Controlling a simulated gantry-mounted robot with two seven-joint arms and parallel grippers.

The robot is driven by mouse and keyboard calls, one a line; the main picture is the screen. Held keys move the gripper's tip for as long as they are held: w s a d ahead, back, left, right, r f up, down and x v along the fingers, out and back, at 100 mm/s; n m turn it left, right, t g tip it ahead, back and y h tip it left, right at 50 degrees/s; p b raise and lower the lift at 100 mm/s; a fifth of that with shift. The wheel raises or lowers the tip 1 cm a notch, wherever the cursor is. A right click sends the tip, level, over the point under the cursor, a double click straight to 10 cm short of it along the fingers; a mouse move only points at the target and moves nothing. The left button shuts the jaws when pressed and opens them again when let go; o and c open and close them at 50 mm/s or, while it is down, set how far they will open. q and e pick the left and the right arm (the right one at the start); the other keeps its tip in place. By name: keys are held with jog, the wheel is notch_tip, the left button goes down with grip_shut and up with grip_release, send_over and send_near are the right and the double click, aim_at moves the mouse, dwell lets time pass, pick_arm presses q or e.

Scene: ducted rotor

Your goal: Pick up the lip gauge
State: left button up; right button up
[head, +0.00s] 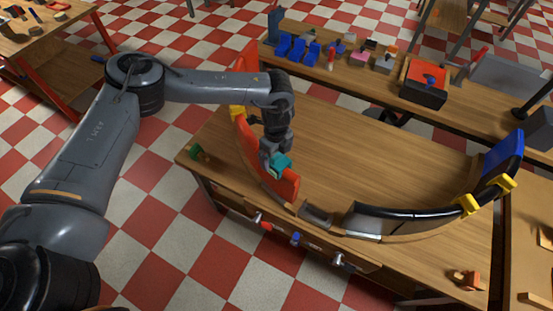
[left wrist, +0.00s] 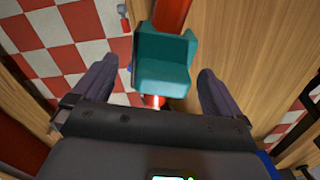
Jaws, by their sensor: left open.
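The lip gauge, which I take to be the teal stepped block (head: 281,163), sits on the upper edge of the red segment of the curved duct wall (head: 285,190). It also shows in the left wrist view (left wrist: 165,65), between and beyond the two dark fingers. My left gripper (head: 272,150) is open just above the teal block, one finger on each side with a visible gap. In the head view the gripper partly covers the block. My right gripper is not in view.
The curved wall runs from orange-red at the left to black and blue (head: 503,155) at the right, with yellow clamps (head: 468,204). The wooden table (head: 370,150) inside the curve is clear. Clamps (head: 338,260) hang at the front edge. A back bench holds blue bins (head: 298,48) and a red-topped box (head: 424,85).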

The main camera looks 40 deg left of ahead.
aim_at(277, 160)
pick_arm(q)
jog(key=shift+f, duration=1.6)
jog(key=shift+c, duration=0.5)
jog(key=c, duration=1)
